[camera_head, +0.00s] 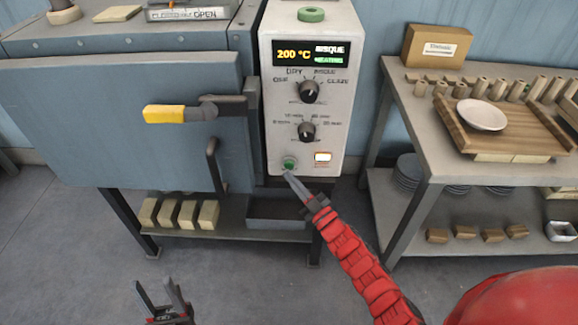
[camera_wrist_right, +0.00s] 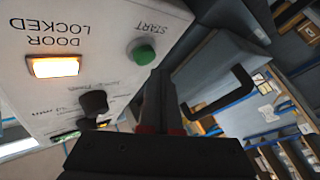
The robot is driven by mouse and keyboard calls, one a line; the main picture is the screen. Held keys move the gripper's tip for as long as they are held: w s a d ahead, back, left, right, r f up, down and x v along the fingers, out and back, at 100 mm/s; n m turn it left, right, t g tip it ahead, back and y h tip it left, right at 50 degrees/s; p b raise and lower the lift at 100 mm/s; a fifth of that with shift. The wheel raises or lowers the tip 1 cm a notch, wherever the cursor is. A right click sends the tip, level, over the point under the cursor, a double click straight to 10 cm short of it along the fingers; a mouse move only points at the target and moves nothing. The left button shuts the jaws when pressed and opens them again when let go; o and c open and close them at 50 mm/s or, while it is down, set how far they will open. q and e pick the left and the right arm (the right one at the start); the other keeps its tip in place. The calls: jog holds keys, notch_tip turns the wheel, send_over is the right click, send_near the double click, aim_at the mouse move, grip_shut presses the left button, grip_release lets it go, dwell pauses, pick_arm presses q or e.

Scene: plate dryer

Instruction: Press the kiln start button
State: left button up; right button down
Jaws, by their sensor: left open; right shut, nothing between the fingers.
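The kiln's control panel (camera_head: 273,110) faces me in the head view, with its display reading 200 °C, BISQUE and HEATING. The green start button (camera_head: 288,163) is at the panel's lower left. In the right wrist view the green button (camera_wrist_right: 143,53) shows beside the word START. My right gripper (camera_head: 289,176) is shut and empty, its tips just below the button in the head view; I cannot tell whether they touch it. In the wrist view its fingers (camera_wrist_right: 158,95) are close to the button. My left gripper (camera_head: 163,291) is open and empty, low in front of the kiln.
The kiln door (camera_head: 90,125) is closed, with a yellow-gripped latch handle (camera_head: 165,114). A lit DOOR LOCKED lamp (camera_head: 323,157) is right of the button. Two knobs sit above. A table (camera_head: 425,150) on the right holds a wooden tray and white bowl.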

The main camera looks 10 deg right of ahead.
jog(key=shift+s+a+p, duration=0.2)
jog(key=shift+s, duration=0.6)
jog(key=shift+s+a+p, duration=0.2)
jog(key=shift+s+a, duration=0.05)
jog(key=shift+s, duration=0.55)
jog(key=shift+s+a+p, duration=0.2)
jog(key=shift+s, duration=0.6)
